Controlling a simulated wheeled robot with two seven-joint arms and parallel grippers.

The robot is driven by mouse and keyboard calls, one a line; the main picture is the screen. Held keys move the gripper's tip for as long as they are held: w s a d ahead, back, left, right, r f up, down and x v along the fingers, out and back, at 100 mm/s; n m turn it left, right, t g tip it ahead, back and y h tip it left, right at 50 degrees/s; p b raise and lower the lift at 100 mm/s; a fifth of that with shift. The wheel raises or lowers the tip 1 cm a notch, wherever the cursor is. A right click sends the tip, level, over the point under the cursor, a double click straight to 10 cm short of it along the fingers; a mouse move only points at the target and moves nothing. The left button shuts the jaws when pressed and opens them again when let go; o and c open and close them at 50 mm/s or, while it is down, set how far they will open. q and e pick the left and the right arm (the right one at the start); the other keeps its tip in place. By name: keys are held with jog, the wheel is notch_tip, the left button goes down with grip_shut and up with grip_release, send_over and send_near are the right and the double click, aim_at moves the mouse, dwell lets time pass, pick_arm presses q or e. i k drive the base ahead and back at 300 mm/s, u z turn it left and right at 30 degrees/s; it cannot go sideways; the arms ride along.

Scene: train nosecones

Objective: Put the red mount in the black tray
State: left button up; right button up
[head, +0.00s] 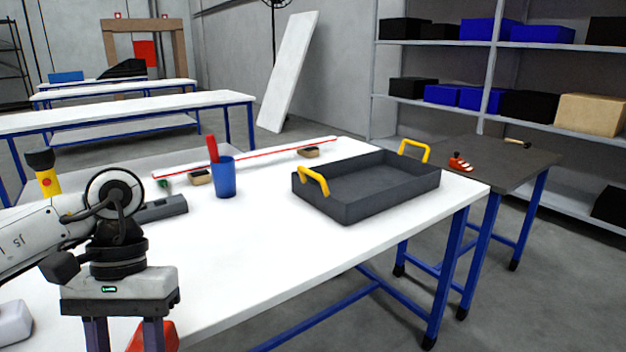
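A red piece (171,340), which looks like the red mount, shows at the bottom edge of the head view, partly behind one finger of my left gripper (124,341). Its lower part is cut off by the frame. The gripper points down with its two fingers apart, but the fingertips are out of view. I cannot tell whether they touch the red piece. The black tray (345,211) stands at the right part of the white table, with a yellow handle at each end. It looks empty. My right gripper is not in view.
A blue cup (225,178) with a red-handled item stands left of the tray. A long white strip with a red line (245,157) lies along the back. The white table (270,245) is clear in front of the tray.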

aim_at(356, 183)
jog(key=k, duration=0.25)
jog(key=z, duration=1.75)
jog(key=i, duration=1.4)
jog(key=u, duration=1.15)
